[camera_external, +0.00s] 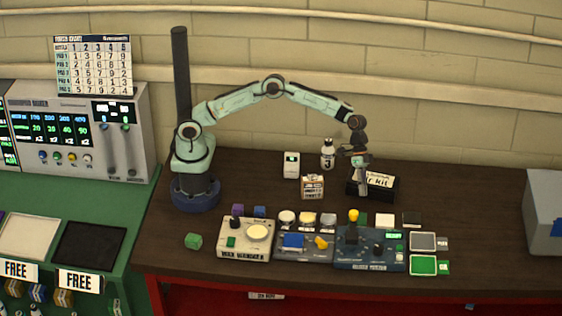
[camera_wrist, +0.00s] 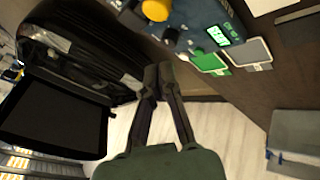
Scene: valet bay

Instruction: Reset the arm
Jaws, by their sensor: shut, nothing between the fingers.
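My gripper (camera_external: 362,190) hangs from the pale green arm over the right part of the dark table, pointing down. In the external view it is close in front of a dark box with a white label (camera_external: 376,181); I cannot tell whether they touch. In the wrist view my gripper (camera_wrist: 158,75) has its fingertips together with nothing between them. Below the fingertips that view shows the table edge and the pale floor.
Control boxes, including a blue one (camera_external: 370,250), line the front edge. A grey box (camera_external: 544,212) is at right.

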